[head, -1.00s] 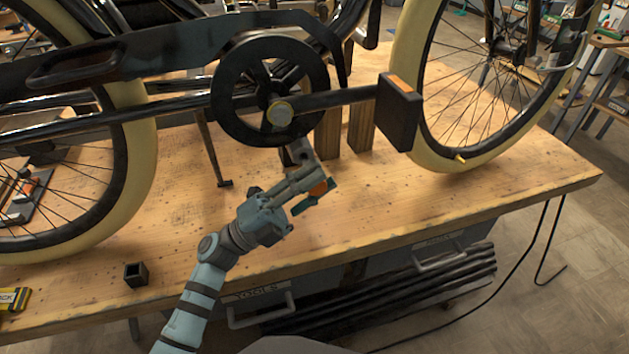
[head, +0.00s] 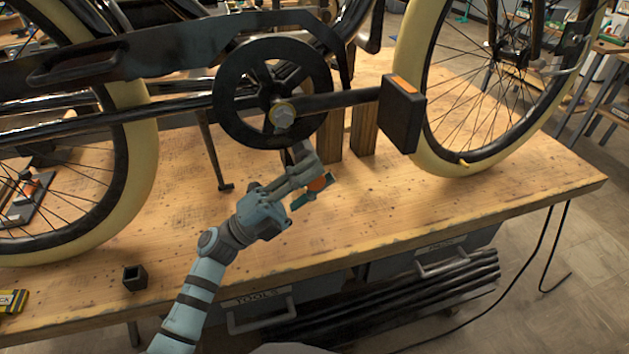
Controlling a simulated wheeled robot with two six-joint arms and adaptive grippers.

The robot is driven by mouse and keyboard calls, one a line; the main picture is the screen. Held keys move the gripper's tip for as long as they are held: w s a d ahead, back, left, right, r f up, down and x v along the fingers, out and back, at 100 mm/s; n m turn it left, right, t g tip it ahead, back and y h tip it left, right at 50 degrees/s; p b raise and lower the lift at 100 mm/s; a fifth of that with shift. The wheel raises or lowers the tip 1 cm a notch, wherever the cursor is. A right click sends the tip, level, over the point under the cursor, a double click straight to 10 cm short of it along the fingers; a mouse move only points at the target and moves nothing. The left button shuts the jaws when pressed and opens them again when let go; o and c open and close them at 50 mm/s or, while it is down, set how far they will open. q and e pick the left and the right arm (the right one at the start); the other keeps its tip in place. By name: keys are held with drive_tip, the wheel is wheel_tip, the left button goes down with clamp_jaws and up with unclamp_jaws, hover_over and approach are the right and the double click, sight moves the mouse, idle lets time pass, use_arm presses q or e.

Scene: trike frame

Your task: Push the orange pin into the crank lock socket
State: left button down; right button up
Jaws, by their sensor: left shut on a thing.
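The black chainring and crank (head: 320,103) are above the gripper, with a silver and gold hub (head: 284,115) at the centre. I cannot make out which opening is the lock socket. The pin is below the hub and apart from it. My right gripper is not in view.
A black pedal (head: 401,115) with an orange strip sticks out at the right of the crank. A small dark square holder (head: 135,276) is on the wooden bench (head: 450,215) at the left. The bench front is mostly clear.

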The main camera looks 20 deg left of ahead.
use_arm(q)
drive_tip(key=shift+w+a+b, duration=0.35)
drive_tip(key=shift+w+b, duration=0.05)
drive_tip(key=shift+w, duration=0.15)
drive_tip(key=shift+w+a+b, duration=0.3)
drive_tip(key=shift+w+b, duration=0.05)
drive_tip(key=shift+w, duration=0.2)
drive_tip(key=c, duration=1.2)
unclamp_jaws()
drive_tip(key=v, duration=0.7)
drive_tip(key=shift+s+a, duration=0.15)
drive_tip(key=shift+a, duration=0.1)
drive_tip(key=shift+f, duration=0.2)
